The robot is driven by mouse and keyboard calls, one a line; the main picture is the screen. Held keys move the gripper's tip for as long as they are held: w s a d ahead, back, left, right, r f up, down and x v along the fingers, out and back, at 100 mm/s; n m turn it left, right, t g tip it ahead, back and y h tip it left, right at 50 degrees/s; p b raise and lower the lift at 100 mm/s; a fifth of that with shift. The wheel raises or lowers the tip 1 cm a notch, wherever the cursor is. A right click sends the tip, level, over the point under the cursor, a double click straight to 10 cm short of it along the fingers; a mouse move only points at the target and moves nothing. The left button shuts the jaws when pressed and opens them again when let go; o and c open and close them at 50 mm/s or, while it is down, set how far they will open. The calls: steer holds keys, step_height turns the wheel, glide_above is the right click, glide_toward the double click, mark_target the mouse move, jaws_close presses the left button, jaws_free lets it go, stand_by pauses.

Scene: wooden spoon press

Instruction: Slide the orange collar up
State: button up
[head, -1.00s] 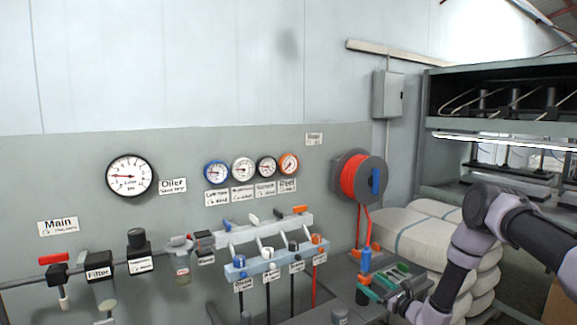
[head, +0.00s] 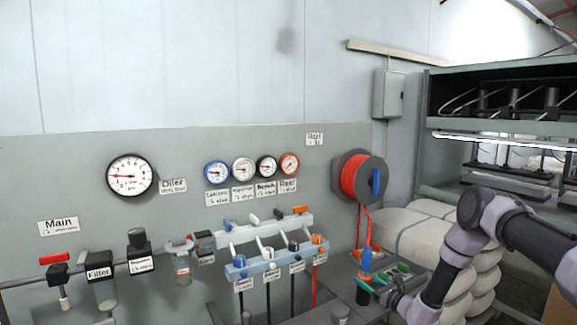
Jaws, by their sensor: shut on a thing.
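The orange collar (head: 364,276) is a small band below a blue fitting (head: 365,260), at the lower right of the head view beside the orange hose. My gripper (head: 382,280), with green fingers, reaches in from the right at the collar. It is shut on the collar, as far as the small picture shows. The fingers and the dark wrist hide part of the collar and what lies beneath it.
A reel (head: 358,178) with orange hose hangs on the wall panel above. A blue manifold (head: 252,271) with several coloured valves is to the left. White sacks (head: 408,234) are stacked behind my arm.

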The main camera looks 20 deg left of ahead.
steer(key=shift+r, duration=0.75)
stand_by(1.0)
steer(key=o, duration=1.2)
steer(key=shift+c, duration=0.2)
steer(key=v, duration=0.9)
